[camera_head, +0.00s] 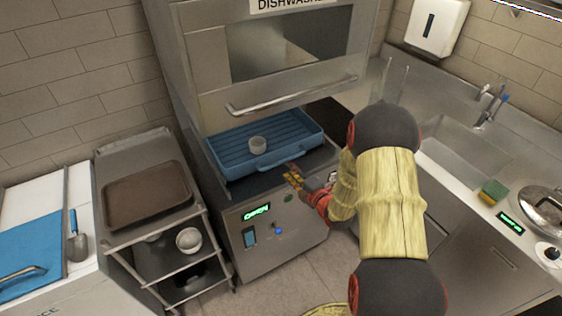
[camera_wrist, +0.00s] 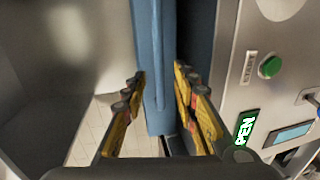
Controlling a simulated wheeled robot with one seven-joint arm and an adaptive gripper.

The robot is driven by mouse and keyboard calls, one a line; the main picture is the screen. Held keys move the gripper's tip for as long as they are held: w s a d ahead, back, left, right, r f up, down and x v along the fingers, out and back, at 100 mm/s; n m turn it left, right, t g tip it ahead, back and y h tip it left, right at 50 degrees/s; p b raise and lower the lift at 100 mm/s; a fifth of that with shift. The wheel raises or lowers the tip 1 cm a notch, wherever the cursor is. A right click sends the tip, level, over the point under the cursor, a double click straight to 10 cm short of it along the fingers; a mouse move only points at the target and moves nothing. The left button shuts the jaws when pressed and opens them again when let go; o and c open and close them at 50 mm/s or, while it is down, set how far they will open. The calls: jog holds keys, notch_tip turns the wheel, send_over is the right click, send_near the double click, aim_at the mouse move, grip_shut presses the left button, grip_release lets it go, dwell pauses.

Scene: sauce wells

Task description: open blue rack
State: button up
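My gripper (camera_head: 292,175), with yellow fingers, is just in front of the rack's near edge. In the wrist view the fingers (camera_wrist: 161,76) are spread apart, with the rack's blue edge (camera_wrist: 156,50) showing in the gap between them. I cannot tell whether either finger touches the rack. My arm hides part of the dishwasher's right side.
The dishwasher hood (camera_head: 285,50) is raised above the rack, with a bar handle (camera_head: 290,97). A panel with a green button (camera_wrist: 270,67) is below the rack. A shelf cart with a brown tray (camera_head: 147,194) stands left. A sink (camera_head: 465,140) is right.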

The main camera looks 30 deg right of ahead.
aim_at(281, 162)
jog(key=b+x, duration=0.1)
jog(key=x, duration=0.6)
jog(key=shift+w, duration=0.35)
grip_shut()
dwell(0.6)
